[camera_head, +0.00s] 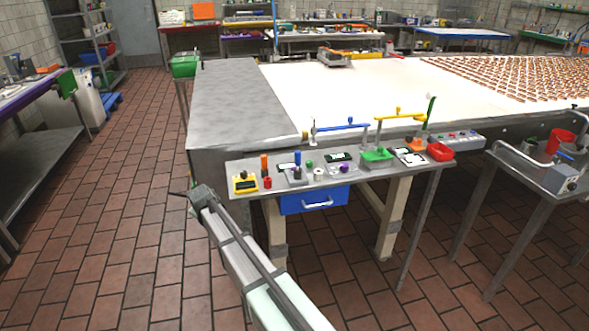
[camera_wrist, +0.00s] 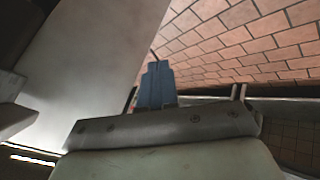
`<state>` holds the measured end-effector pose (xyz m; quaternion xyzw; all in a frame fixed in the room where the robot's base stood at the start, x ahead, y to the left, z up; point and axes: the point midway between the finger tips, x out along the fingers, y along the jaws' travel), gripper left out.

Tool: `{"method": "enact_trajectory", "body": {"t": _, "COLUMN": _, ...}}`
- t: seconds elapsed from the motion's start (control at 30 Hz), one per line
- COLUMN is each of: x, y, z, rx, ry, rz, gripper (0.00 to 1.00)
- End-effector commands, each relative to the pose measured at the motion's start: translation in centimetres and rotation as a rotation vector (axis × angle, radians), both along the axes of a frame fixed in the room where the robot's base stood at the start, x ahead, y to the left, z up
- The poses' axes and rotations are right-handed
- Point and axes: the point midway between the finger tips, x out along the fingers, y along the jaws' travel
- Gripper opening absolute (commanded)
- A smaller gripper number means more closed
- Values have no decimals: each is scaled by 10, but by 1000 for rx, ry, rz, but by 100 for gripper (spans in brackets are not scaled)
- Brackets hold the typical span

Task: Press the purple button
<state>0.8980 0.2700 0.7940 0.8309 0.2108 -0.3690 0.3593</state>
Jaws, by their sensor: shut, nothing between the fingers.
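A small purple button (camera_head: 344,168) sits on a pale base on the narrow grey control shelf, right of the middle of the head view. My gripper (camera_wrist: 157,68) shows in the wrist view as bluish fingers together, with nothing between them. In the head view, my arm reaches up from the bottom, and its end is left of the shelf and well apart from the button. The fingertips are too small to make out there. The purple button does not show in the wrist view.
The shelf (camera_head: 240,166) also holds a yellow box (camera_head: 244,183), a green funnel-like part (camera_head: 377,154), a red bin (camera_head: 440,152) and several small knobs. A blue drawer (camera_head: 314,200) hangs below it. A large worktable (camera_head: 230,100) stands behind. Brick floor is open at left.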

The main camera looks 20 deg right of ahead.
Motion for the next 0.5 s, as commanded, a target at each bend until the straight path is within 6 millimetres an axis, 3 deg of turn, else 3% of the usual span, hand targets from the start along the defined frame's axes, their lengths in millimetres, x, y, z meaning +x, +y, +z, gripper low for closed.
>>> {"method": "enact_trajectory", "body": {"t": 0.03, "x": 11, "y": 10, "z": 19, "rx": -4, "ry": -28, "rz": 17, "gripper": 0}}
{"method": "enact_trajectory", "body": {"t": 0.17, "x": 29, "y": 27, "z": 65, "rx": -23, "ry": -96, "rz": 61, "gripper": 0}}
{"method": "enact_trajectory", "body": {"t": 0.3, "x": 46, "y": 32, "z": 116, "rx": -78, "ry": -158, "rz": 106, "gripper": 0}}
{"method": "enact_trajectory", "body": {"t": 0.37, "x": 51, "y": 26, "z": 138, "rx": -119, "ry": -177, "rz": 123, "gripper": 0}}
{"method": "enact_trajectory", "body": {"t": 0.5, "x": 59, "y": -10, "z": 180, "rx": -255, "ry": -187, "rz": 155, "gripper": 0}}
